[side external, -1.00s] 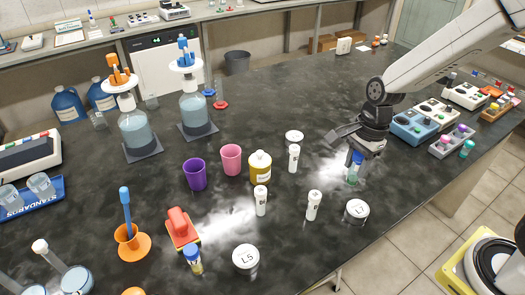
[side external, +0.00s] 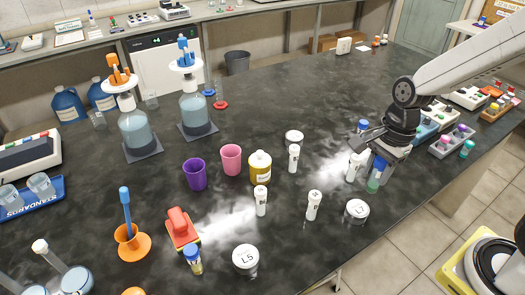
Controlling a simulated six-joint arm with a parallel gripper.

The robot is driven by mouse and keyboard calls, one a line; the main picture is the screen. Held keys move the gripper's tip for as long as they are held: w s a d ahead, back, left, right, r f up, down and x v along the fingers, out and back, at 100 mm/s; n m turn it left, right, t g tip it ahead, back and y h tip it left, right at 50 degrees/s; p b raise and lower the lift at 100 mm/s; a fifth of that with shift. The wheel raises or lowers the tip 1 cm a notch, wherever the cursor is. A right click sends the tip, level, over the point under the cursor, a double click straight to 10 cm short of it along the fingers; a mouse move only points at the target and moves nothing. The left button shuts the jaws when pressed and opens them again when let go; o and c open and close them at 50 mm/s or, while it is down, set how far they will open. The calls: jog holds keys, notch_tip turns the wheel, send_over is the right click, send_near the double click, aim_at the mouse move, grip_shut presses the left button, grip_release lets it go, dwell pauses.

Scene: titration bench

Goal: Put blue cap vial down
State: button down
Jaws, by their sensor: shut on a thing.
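A blue cap vial (side external: 374,183) with green contents is in my gripper (side external: 381,161), at the right side of the black bench. My gripper points down and is shut on the vial near its blue cap. The vial is roughly upright. I cannot tell whether its base touches the bench. Another blue cap vial (side external: 194,262) with yellowish contents stands near the front left, far from my gripper. A third blue cap (side external: 363,126) shows just behind my gripper; what is under it is mostly hidden.
A white-capped vial (side external: 353,166) stands close left of my gripper. A white-lidded jar (side external: 356,211) is in front of it. Two more white vials (side external: 313,206) (side external: 261,200) and a yellow bottle (side external: 260,168) stand further left. A block rack (side external: 450,142) is to the right.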

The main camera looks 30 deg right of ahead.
dwell(0.3)
jog(key=shift+w+d+r, duration=0.1)
jog(key=shift+w+d, duration=0.05)
jog(key=shift+w, duration=0.45)
jog(key=w+d+m, duration=0.3)
jog(key=w+d, duration=0.1)
jog(key=w, duration=0.4)
jog(key=w+d+m, duration=0.3)
jog(key=w+d, duration=0.1)
jog(key=w, duration=0.4)
jog(key=w+d+f+m+t+h, duration=0.1)
jog(key=w+d+f+m, duration=0.1)
jog(key=w+d+m, duration=0.5)
jog(key=shift+w+d+f+m+t, duration=0.35)
jog(key=shift+w+d, duration=2.2)
jog(key=shift+d, duration=1.45)
jog(key=shift+f, duration=0.15)
jog(key=shift+f, duration=4.95)
jog(key=shift+f, duration=0.15)
